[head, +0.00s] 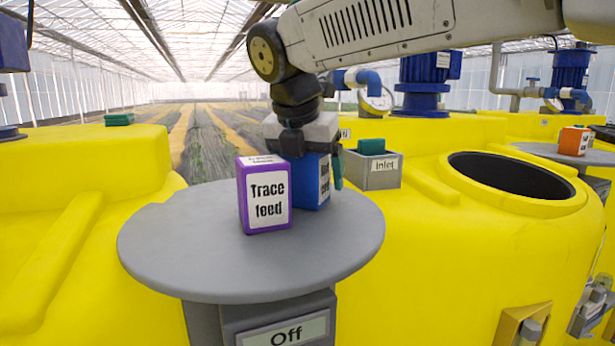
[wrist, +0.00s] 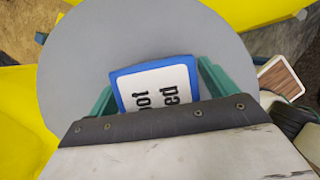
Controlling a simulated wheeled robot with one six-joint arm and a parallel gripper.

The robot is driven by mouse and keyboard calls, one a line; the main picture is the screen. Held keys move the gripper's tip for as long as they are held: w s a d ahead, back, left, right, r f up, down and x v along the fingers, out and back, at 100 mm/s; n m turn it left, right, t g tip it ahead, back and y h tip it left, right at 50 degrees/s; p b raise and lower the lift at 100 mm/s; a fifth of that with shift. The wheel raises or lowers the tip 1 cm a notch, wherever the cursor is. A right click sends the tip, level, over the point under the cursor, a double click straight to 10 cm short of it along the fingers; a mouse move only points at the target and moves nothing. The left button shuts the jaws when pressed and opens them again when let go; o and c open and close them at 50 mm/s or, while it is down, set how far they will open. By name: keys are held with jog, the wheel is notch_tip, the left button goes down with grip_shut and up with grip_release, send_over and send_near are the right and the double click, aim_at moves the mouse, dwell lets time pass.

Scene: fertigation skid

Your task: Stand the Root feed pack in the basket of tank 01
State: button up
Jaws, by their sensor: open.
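The Root feed pack is a blue box with a white label; it stands on the round grey table (head: 160,240), partly hidden behind the Trace feed pack in the head view (head: 325,188). In the wrist view its labelled face (wrist: 157,78) lies between my teal fingers. My gripper (head: 312,165) points down over the pack, with a finger on either side, open. Whether the fingers touch it I cannot tell. A grey basket marked Inlet (head: 384,181) sits on the yellow tank behind the table, with a green block (head: 371,146) at it. No tank number is readable.
The purple Trace feed pack (head: 265,197) stands close in front of the blue pack. An open dark tank hatch (head: 512,175) lies to the right. An orange pack (head: 573,140) stands on another grey table. The table's left and right parts are clear.

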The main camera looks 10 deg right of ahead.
jog(key=c, duration=1.4)
jog(key=shift+c, duration=0.2)
jog(key=shift+r, duration=0.1)
